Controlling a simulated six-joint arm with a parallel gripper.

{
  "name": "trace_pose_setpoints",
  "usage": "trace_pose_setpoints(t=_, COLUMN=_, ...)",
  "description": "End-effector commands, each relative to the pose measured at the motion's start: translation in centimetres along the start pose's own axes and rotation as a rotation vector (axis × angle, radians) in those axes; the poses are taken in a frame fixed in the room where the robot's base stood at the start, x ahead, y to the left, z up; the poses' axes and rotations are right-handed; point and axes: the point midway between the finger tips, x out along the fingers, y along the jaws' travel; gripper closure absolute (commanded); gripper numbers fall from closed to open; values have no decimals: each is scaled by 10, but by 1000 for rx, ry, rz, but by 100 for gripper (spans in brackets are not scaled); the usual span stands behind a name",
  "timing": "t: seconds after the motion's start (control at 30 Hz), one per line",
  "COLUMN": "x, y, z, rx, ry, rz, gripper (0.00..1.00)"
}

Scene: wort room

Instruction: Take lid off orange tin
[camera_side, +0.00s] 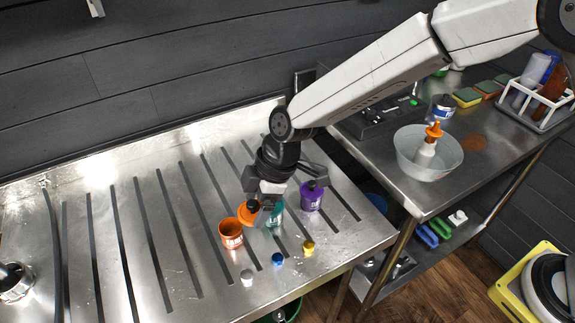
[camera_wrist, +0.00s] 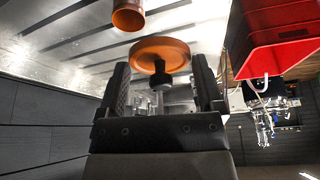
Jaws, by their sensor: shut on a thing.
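The orange tin (camera_side: 231,236) stands upright on the grooved steel bench, its top open. Its rim also shows at the top of the wrist view (camera_wrist: 128,16). The orange lid (camera_side: 246,214) with a black knob is off the tin, tilted, just above and to the right of it in the side view. My gripper (camera_side: 263,198) is shut on the lid by its knob side. In the wrist view the lid (camera_wrist: 160,52) lies at the ends of my gripper's fingers (camera_wrist: 162,85). The exact finger contact is hard to see.
Small white (camera_side: 247,277), blue (camera_side: 278,259) and yellow (camera_side: 308,247) pieces sit near the front edge. The bench's left side is mostly clear.

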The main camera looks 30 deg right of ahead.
Motion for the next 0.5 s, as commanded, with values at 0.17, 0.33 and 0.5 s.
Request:
trace_pose_setpoints(t=0.17, x=-20, y=-20, z=12, rx=-1, ry=2, rz=1, gripper=70)
trace_pose_setpoints(t=0.33, x=-33, y=-35, z=22, rx=-1, ry=2, rz=1, gripper=70)
trace_pose_setpoints(t=0.5, x=-42, y=-45, z=29, rx=-1, ry=1, rz=1, gripper=70)
